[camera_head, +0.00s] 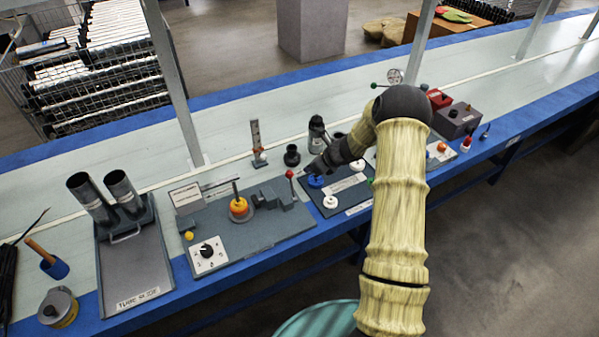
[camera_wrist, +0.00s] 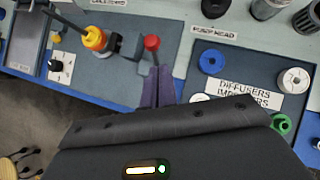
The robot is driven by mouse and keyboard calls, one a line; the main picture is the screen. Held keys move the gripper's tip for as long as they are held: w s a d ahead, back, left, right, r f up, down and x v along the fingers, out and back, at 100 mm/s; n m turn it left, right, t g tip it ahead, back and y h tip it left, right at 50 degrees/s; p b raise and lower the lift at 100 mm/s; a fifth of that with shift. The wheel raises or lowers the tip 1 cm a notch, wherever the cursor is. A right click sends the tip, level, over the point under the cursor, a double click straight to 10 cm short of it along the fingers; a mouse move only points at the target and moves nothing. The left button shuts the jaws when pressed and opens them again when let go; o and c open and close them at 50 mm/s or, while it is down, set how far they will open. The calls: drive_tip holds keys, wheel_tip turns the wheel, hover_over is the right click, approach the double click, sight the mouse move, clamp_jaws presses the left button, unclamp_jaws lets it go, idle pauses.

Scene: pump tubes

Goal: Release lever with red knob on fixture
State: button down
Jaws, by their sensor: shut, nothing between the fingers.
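The red knob (camera_head: 289,173) tops a short upright lever at the right end of the grey fixture plate (camera_head: 262,236). In the wrist view the red knob (camera_wrist: 152,42) shows just beyond the fingertips, with part of its rod below it. My gripper (camera_head: 309,172) is close to the right of the knob in the head view. Its fingers (camera_wrist: 157,74) are together in the wrist view and hold nothing. The lower part of the lever is hidden behind the fingers there. Whether a finger touches the lever I cannot tell.
An orange part on a post (camera_head: 238,207) and a dial (camera_head: 208,252) share the plate. Right of it is a dark mat (camera_head: 346,199) with blue and white discs. A tray with two metal tubes (camera_head: 128,262) stands left.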

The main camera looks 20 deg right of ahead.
wheel_tip(320, 180, up, 6)
drive_tip(key=s+d, duration=0.1)
drive_tip(key=d, duration=0.1)
drive_tip(key=shift+s+r, duration=0.15)
drive_tip(key=shift+r, duration=0.05)
drive_tip(key=s+a+r+n+g+h+p, duration=0.1)
drive_tip(key=s+a+r+n, duration=0.2)
drive_tip(key=s+n, duration=0.6)
drive_tip(key=s+a+r+n+g+h+p, duration=0.1)
drive_tip(key=s+a+r+n+h, duration=0.1)
drive_tip(key=s+r+n, duration=0.5)
drive_tip(key=s+a+r+n+g+h+p, duration=0.1)
drive_tip(key=s+a+r+n, duration=0.3)
drive_tip(key=s+n, duration=0.8)
drive_tip(key=shift+s+a+r+n+h+p, duration=0.2)
drive_tip(key=shift+s+r+n+h+p, duration=0.3)
drive_tip(key=shift+s, duration=0.75)
drive_tip(key=shift+w+m, duration=0.1)
drive_tip(key=shift+m, duration=0.2)
